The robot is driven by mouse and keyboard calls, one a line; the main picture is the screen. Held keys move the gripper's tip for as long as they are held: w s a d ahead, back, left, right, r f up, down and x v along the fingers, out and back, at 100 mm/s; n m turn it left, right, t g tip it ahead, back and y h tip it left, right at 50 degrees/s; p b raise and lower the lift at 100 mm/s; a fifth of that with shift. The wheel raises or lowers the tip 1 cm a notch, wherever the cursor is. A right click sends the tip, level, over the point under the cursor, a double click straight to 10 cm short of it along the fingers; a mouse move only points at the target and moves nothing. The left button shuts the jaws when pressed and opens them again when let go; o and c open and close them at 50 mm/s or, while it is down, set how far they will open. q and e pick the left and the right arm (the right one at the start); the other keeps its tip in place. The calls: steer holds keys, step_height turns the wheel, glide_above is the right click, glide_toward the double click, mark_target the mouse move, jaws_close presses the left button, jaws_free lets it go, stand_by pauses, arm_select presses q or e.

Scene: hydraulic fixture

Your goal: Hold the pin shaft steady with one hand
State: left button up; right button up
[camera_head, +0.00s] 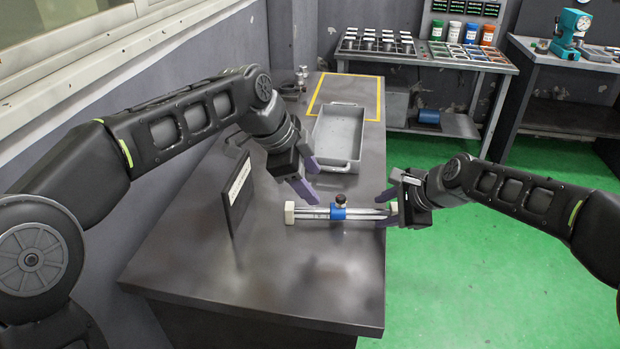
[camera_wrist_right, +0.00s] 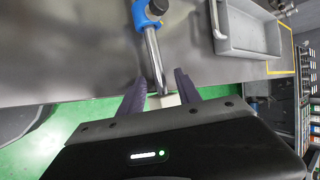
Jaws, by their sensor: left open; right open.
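The pin shaft (camera_head: 362,214) is a silver rod in a fixture on the dark table, lying left to right. A blue collar with a dark knob (camera_head: 339,208) sits around its middle, and a pale block (camera_head: 290,213) is at its left end. My left gripper (camera_head: 313,181) is open above and behind the left part of the fixture, apart from it. My right gripper (camera_head: 386,208) is open at the right end, with its fingers on either side of the rod. In the right wrist view the rod (camera_wrist_right: 153,58) runs between the two fingers (camera_wrist_right: 160,92) to a pale end block (camera_wrist_right: 166,100).
A grey metal tray (camera_head: 356,166) stands behind the fixture on the table (camera_head: 300,285). A dark upright panel (camera_head: 238,196) stands to the left. The front of the table is clear.

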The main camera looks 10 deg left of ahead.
steer(key=v, duration=1.1)
steer(key=shift+r, duration=0.15)
steer(key=shift+s, duration=0.1)
